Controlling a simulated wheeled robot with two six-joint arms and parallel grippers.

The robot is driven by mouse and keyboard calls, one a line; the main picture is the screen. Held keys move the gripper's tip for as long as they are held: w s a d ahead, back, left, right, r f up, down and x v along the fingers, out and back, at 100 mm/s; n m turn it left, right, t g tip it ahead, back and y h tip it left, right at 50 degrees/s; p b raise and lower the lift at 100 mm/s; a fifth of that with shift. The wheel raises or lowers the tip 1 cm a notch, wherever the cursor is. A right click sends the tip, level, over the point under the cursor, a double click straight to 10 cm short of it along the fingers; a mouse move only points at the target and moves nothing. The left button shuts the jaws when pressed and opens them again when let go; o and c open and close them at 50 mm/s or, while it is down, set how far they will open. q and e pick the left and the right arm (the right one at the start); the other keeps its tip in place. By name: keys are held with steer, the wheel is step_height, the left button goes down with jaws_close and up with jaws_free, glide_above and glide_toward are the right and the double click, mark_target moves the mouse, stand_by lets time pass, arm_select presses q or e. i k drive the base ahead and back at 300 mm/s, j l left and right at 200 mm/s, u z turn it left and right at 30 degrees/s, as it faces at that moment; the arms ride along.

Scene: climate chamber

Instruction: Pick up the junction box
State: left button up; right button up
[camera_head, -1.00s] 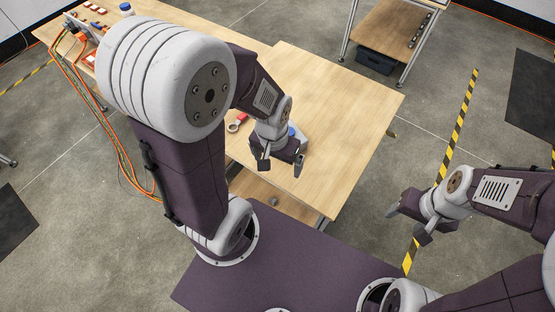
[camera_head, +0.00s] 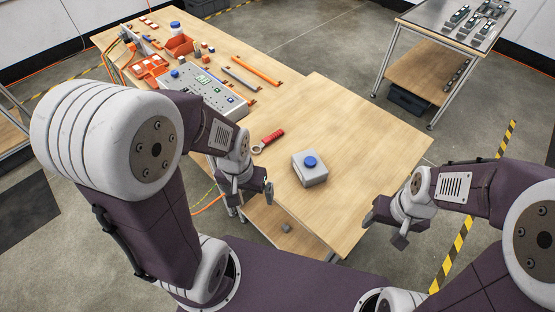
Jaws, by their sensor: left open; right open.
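The junction box (camera_head: 311,175), a small light grey box with a blue round knob on top, sits alone on the near part of the wooden table (camera_head: 370,150). My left gripper (camera_head: 254,199) is open and empty, left of the box and apart from it, by the table's near left edge. My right gripper (camera_head: 385,229) is open and empty, to the right of the box, beyond the table's right edge. Nothing hides the box.
A red-handled tool with a ring end (camera_head: 268,141) lies behind and left of the box. A grey control panel (camera_head: 203,91), orange bins (camera_head: 179,45) and bars fill the table's far part. A second table (camera_head: 455,25) stands back right. The wood right of the box is clear.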

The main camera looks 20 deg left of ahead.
mark_target(309, 177)
steer(key=u, duration=0.15)
steer(key=i+j+z, duration=0.1)
steer(key=j+z, duration=0.2)
steer(key=j, duration=0.4)
steer(key=j+z, duration=0.3)
steer(key=j, duration=0.4)
steer(key=i, duration=0.05)
